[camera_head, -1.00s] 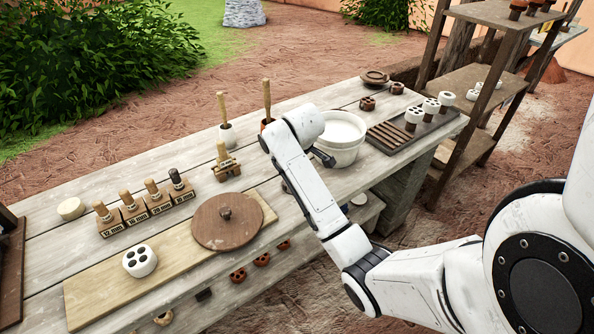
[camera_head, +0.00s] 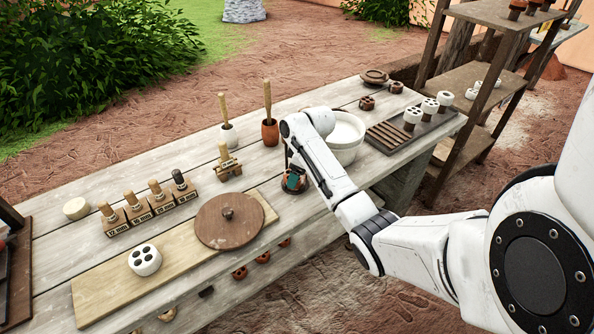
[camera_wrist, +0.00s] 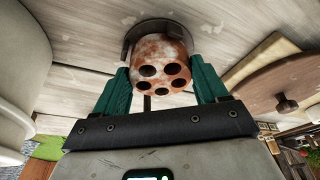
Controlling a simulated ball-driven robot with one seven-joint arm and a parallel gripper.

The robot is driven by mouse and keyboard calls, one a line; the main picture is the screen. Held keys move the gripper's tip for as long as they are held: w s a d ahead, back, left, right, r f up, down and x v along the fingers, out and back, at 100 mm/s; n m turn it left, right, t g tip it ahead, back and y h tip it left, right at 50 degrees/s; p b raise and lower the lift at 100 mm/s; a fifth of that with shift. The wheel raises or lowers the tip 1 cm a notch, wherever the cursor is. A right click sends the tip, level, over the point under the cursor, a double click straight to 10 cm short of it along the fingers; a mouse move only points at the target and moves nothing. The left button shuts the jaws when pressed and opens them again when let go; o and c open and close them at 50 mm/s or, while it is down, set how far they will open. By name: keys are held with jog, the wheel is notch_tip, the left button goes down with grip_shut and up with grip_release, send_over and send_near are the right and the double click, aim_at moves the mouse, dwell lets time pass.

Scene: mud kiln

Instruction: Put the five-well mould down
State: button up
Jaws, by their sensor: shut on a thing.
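My gripper (camera_wrist: 161,74) is shut on the five-well mould (camera_wrist: 159,55), a short round block mottled white and rusty red with several dark wells in the face toward the wrist camera. The teal fingers grip its two sides. A dark curved rim (camera_wrist: 130,38) shows around its far end, by the grey planks; whether the mould touches it or the planks I cannot tell. In the head view my gripper (camera_head: 294,179) points down at the table's front part, left of the white basin, over a dark round base. The mould is barely visible there.
The white basin (camera_head: 345,148) stands close to my arm. A round wooden lid (camera_head: 228,222) lies on a board (camera_head: 105,291) with a white multi-well mould (camera_head: 145,260). A small wooden stand (camera_head: 228,168) and a brown pot (camera_head: 270,133) are behind. A slatted tray (camera_head: 385,135) holds white moulds.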

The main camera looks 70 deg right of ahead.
jog(key=shift+f, duration=0.15)
jog(key=o, duration=1.3)
